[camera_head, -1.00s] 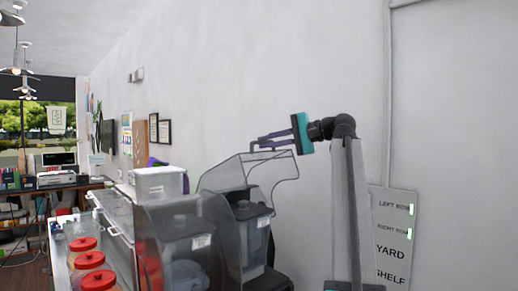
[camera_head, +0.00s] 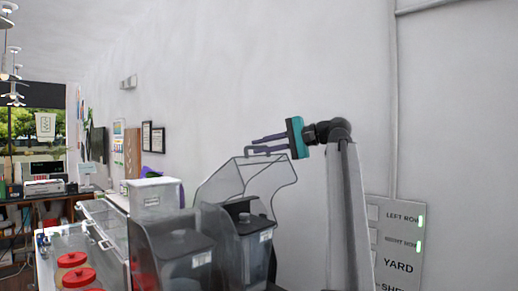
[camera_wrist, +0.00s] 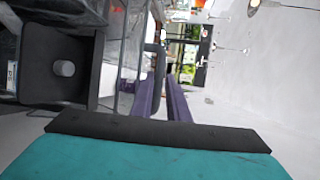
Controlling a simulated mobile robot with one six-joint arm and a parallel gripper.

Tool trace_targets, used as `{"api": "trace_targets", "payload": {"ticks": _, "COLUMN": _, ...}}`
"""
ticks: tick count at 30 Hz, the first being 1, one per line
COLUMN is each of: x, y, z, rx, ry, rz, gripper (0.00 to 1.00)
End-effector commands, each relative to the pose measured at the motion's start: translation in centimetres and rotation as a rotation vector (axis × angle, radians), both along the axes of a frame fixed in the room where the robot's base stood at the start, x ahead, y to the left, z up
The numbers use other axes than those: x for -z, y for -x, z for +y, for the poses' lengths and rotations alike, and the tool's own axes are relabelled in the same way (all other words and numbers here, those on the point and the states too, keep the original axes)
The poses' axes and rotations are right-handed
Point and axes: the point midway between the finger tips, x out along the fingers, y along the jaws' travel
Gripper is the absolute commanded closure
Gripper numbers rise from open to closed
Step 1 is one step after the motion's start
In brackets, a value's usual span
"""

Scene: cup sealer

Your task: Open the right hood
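The right hood (camera_head: 222,186) is a clear cover, swung up and tilted above the right machine's dark container (camera_head: 250,242). Its grey handle (camera_head: 248,151) is at the top edge, and it also shows in the wrist view (camera_wrist: 152,50). My gripper (camera_head: 255,142) has a teal body and purple fingers, and is right at the handle. In the wrist view its two fingers (camera_wrist: 163,95) stand slightly apart, with the handle close by their tips. I cannot tell whether they touch it. The left hood (camera_head: 175,243) is down over its container.
A white bin (camera_head: 155,195) stands behind the left hood. Jars with red lids (camera_head: 78,277) are at the lower left. A sign board (camera_head: 398,243) is on the wall at the right. The wall runs close behind the machines.

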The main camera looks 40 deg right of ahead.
Motion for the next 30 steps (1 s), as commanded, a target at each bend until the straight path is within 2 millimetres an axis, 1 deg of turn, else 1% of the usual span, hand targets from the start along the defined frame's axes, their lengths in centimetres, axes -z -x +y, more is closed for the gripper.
{"api": "trace_targets", "payload": {"ticks": 1, "x": -0.6, "y": 0.1, "z": 0.0, "rx": 0.003, "ry": 0.000, "rz": -0.009, "gripper": 0.79}}
{"api": "trace_targets", "payload": {"ticks": 3, "x": -0.5, "y": 0.0, "z": 0.0, "rx": 0.002, "ry": 0.000, "rz": -0.007, "gripper": 0.71}}
{"api": "trace_targets", "payload": {"ticks": 11, "x": -0.2, "y": -0.1, "z": 0.2, "rx": -0.002, "ry": -0.001, "rz": -0.002, "gripper": 0.71}}
{"api": "trace_targets", "payload": {"ticks": 17, "x": -0.2, "y": 0.3, "z": -0.1, "rx": -0.002, "ry": -0.002, "rz": 0.000, "gripper": 0.71}}
{"api": "trace_targets", "payload": {"ticks": 23, "x": -0.4, "y": 2.1, "z": -1.1, "rx": -0.002, "ry": -0.002, "rz": 0.000, "gripper": 0.71}}
{"api": "trace_targets", "payload": {"ticks": 30, "x": -1.3, "y": 5.2, "z": -3.0, "rx": 0.000, "ry": 0.000, "rz": -0.002, "gripper": 0.71}}
